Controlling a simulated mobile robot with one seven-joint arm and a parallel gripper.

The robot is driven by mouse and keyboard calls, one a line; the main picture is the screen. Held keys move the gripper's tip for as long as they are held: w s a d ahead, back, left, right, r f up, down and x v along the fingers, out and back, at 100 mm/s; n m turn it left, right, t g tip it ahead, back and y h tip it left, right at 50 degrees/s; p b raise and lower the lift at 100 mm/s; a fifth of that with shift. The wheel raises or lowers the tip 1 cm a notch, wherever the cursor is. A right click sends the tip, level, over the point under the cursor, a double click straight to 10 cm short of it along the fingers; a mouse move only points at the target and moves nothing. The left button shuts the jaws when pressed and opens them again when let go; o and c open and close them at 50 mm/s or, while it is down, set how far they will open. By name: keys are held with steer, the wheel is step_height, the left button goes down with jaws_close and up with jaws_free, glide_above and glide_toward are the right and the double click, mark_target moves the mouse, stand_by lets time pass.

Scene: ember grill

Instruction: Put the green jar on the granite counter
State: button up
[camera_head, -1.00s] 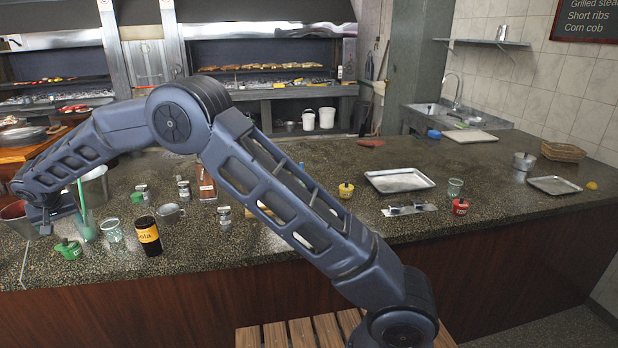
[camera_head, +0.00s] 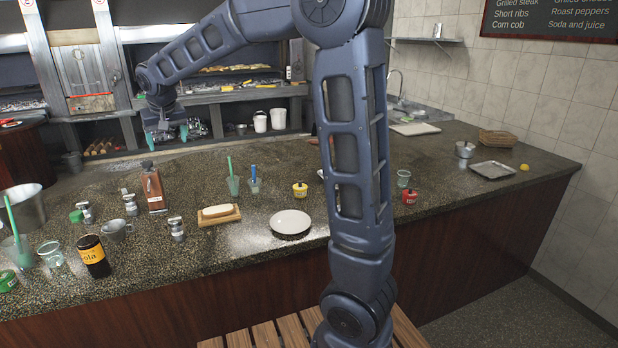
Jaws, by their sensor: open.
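The green jar (camera_head: 8,281) stands on the granite counter (camera_head: 215,262) at its front left, cut off by the left picture edge. My gripper (camera_head: 166,134) is over the back edge of the counter, fingers pointing down. Its teal fingertips are apart, and I see nothing held between them. It is well behind and to the right of the green jar, clear of it. A smaller green item (camera_head: 76,216) sits farther back among the shakers.
A butter board (camera_head: 219,220) and a white plate (camera_head: 291,223) lie mid-counter. My arm hides part of the counter right of the plate.

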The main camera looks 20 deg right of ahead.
steer(key=s+d+m, duration=0.1)
steer(key=s+d, duration=0.3)
steer(key=d, duration=0.4)
steer(key=s+d+r, duration=0.1)
steer(key=s+d, duration=0.4)
steer(key=d, duration=0.3)
steer(key=s+d+m, duration=0.1)
steer(key=s+d, duration=0.3)
steer(key=d, duration=0.5)
steer(key=s+d+f, duration=0.3)
steer(key=s+d, duration=0.2)
steer(key=s, duration=0.3)
steer(key=s+d+f+m+h, duration=0.1)
steer(key=s+d+f, duration=0.2)
steer(key=s+d, duration=0.2)
steer(key=s, duration=0.3)
steer(key=shift+s+f, duration=0.15)
steer(key=shift+f, duration=0.15)
